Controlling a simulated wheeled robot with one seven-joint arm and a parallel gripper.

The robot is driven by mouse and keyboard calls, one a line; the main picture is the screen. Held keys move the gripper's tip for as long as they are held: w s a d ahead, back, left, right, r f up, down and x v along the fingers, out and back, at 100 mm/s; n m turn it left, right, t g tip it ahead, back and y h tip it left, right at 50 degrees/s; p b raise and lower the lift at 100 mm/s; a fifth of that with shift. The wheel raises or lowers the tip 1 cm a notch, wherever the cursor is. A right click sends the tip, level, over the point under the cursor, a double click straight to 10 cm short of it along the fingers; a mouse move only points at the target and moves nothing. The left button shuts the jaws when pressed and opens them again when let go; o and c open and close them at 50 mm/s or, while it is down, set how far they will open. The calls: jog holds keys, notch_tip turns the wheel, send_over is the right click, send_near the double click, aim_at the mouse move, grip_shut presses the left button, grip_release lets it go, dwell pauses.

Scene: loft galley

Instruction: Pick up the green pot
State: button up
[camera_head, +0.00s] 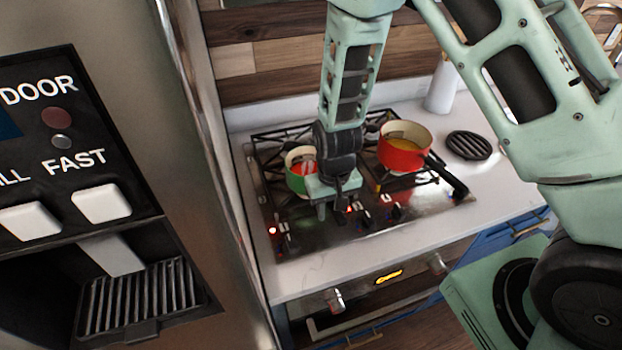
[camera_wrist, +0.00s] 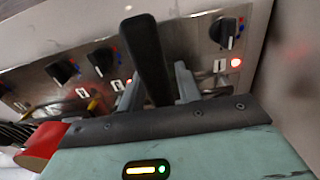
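The green pot (camera_head: 297,181) stands on the left side of the stove (camera_head: 345,227) in the head view, with a pale rim and reddish contents. My gripper (camera_head: 331,208) is low at its front right side and hides part of the pot and its handle. In the wrist view a black handle (camera_wrist: 146,50) rises between the two fingers of my gripper (camera_wrist: 160,90). The fingers are close together and appear shut on this handle, one on each side. The pot's body is hidden in the wrist view.
A red pot (camera_head: 403,158) with yellow contents stands on the right burners, its black handle pointing front right. It shows at the left edge in the wrist view (camera_wrist: 40,146). Knobs (camera_wrist: 228,32) line the stove front. A black trivet (camera_head: 469,145) and white bottle (camera_head: 441,92) stand right.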

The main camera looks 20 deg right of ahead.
grip_shut()
jog(key=shift+w+r, duration=0.1)
jog(key=shift+r, duration=0.1)
